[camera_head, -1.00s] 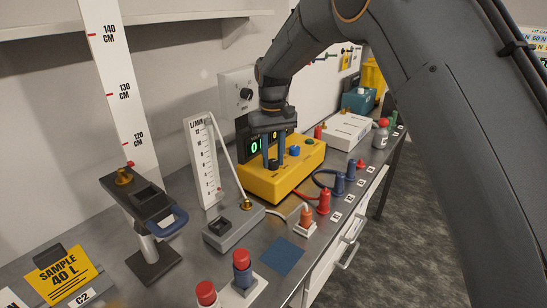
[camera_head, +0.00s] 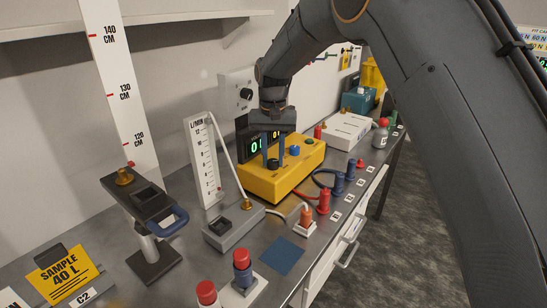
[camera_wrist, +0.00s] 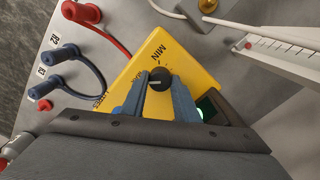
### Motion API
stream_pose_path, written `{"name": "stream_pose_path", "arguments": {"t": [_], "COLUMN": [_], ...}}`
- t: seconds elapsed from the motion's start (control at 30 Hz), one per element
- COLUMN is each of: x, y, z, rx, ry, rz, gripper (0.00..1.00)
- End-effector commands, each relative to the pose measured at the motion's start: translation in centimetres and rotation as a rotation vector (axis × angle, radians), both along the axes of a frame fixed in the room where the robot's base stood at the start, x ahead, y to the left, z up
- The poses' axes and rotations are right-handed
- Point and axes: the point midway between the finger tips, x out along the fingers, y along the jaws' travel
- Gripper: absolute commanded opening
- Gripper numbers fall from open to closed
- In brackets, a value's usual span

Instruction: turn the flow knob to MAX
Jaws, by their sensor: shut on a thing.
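The black flow knob (camera_wrist: 159,80) sits on top of the yellow box (camera_head: 262,186). A short pale mark shows on the knob's face in the wrist view. The word MIN is readable on the yellow top, and the lettering on the other side is partly hidden by a finger. My gripper (camera_wrist: 160,92) points down at the box, with one blue-grey finger on either side of the knob, shut on it. In the head view my gripper (camera_head: 273,158) covers part of the knob.
Red plugs (camera_head: 323,201) and blue plugs (camera_head: 338,183) with cables stand in front. A flow scale (camera_head: 203,160) stands to the left.

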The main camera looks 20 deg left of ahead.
Motion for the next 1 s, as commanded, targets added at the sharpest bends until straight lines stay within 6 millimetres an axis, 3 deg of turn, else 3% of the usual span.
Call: {"name": "stream_pose_path", "arguments": {"t": [0.17, 0.2, 0.3, 0.67, 1.0], "x": [-0.1, -0.1, -0.1, 0.1, 0.0], "y": [0.1, 0.1, 0.1, 0.0, 0.1], "z": [0.0, 0.0, 0.0, 0.4, 5.2], "rx": [0.001, 0.001, 0.001, 0.001, 0.002], "ry": [0.001, 0.001, 0.001, -0.001, -0.002], "rz": [0.0, 0.0, 0.0, -0.001, 0.001], "gripper": [0.05, 0.29, 0.46, 0.46, 0.46]}}
